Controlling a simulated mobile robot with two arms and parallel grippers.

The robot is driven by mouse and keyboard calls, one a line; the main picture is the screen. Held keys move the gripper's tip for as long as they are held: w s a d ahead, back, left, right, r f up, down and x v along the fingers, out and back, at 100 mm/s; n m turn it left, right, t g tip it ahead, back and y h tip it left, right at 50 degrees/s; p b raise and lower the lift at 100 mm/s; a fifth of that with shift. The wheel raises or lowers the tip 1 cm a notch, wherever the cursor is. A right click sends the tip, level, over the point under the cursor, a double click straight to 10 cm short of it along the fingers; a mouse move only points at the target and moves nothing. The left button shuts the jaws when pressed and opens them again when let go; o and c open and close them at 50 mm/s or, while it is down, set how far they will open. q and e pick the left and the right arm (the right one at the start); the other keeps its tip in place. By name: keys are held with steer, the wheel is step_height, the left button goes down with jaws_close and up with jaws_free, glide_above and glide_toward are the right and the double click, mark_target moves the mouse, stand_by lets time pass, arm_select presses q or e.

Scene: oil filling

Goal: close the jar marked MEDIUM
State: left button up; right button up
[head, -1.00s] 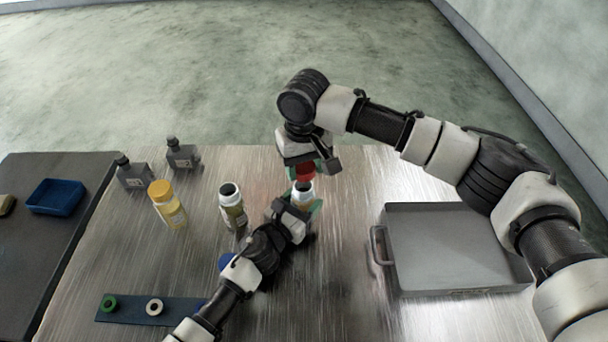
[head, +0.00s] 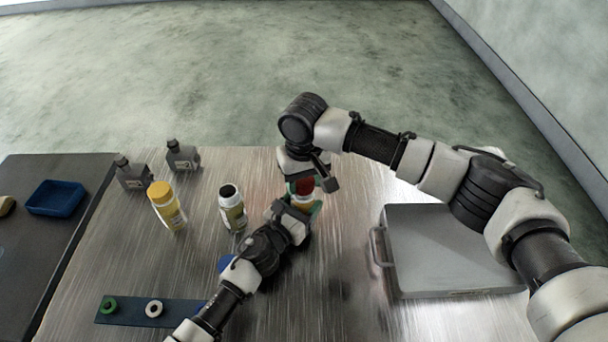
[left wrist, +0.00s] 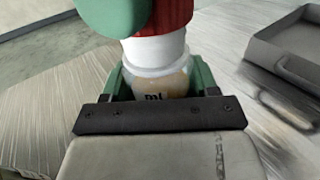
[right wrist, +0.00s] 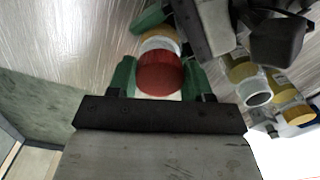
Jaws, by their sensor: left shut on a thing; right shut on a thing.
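My left gripper (head: 303,209) is shut around a jar with a white neck (left wrist: 157,50) and a clear body with tan contents (left wrist: 165,82). The printing on it is only partly visible, so I cannot read its full marking. My right gripper (right wrist: 160,76) is shut on a red lid (right wrist: 160,72), directly above the jar. In the left wrist view the lid (left wrist: 165,15) sits right at the white neck and appears to touch it. I cannot tell whether it is threaded on. The jar looks upright, mostly hidden by the grippers in the head view.
An open jar (head: 232,210) and a yellow-lidded jar (head: 172,212) stand to the left, with two grey bottles (head: 133,176) (head: 183,156) behind. A blue strip (head: 180,313) holds rings at front left. A blue lid (head: 226,262) is partly hidden by my left arm. A grey tray (head: 455,250) lies right.

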steer(key=shift+f, duration=0.7)
stand_by(0.5)
